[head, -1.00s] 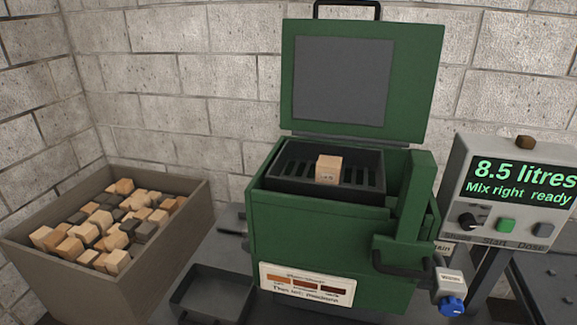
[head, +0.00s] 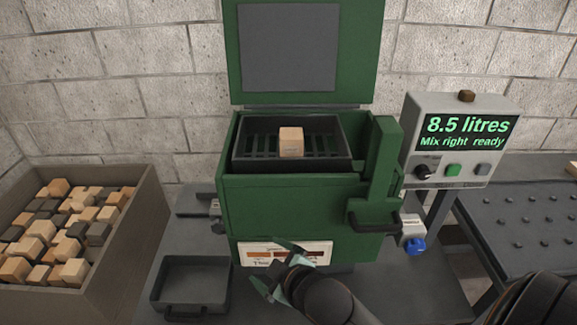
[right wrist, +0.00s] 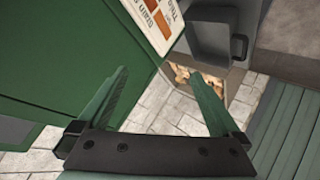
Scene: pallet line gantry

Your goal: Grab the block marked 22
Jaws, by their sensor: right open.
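A single light wooden block (head: 291,142) sits on the dark slatted tray (head: 245,162) inside the open green machine (head: 290,205). It has a faint mark on its front face, too small to read, so I cannot tell whether it says 22. My right gripper (head: 276,268) is open and empty, low in front of the machine's label, below and apart from the block. In the right wrist view the open jaws (right wrist: 158,73) hold nothing, and the block does not show. My left gripper is not in view.
A brown crate (head: 140,215) of mixed light and dark blocks stands at left. A dark empty pan (head: 192,285) lies before the machine. The raised lid (head: 367,50) stands behind the tray. A control box (head: 412,130) reading 8.5 litres and a studded table (head: 530,215) are at right.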

